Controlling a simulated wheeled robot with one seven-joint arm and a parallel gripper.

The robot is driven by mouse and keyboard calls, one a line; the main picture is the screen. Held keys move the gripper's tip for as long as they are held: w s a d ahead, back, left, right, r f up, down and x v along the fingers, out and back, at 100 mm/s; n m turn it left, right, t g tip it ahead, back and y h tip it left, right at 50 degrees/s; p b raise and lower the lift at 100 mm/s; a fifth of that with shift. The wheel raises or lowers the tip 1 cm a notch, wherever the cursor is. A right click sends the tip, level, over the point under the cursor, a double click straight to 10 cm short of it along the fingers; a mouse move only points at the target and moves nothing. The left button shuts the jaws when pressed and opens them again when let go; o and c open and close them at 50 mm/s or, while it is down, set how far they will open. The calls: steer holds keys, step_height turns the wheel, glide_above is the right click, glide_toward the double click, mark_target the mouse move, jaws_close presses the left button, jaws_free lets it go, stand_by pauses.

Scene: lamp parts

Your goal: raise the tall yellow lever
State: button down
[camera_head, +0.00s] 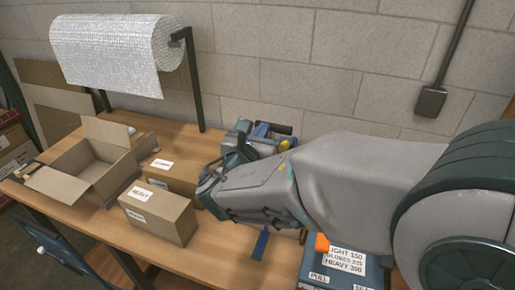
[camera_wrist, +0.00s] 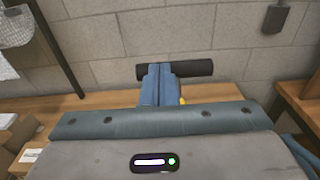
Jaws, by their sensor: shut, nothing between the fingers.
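My gripper (camera_head: 262,129) is at the back of the bench, partly hidden behind my own arm. In the wrist view its blue fingers (camera_wrist: 158,72) are together with nothing between them. A black horizontal bar (camera_wrist: 195,68) lies just beyond the fingertips; I cannot tell whether they touch it. It also shows in the head view (camera_head: 284,128). A small yellow part (camera_head: 284,144), perhaps the yellow lever, shows just right of the fingers. Only a sliver of yellow (camera_wrist: 183,100) shows in the wrist view. The lever's full length and base are hidden.
An open carton (camera_head: 85,165) and two closed labelled boxes, one marked HEAVY (camera_head: 157,214), stand left. A bubble-wrap roll (camera_head: 105,52) hangs on a black stand (camera_head: 193,80). A blue labelled box (camera_head: 318,277) with an orange knob (camera_head: 321,243) is in front. The block wall is behind.

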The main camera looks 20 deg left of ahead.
steer(key=shift+w+r, duration=0.95)
steer(key=shift+r, duration=0.05)
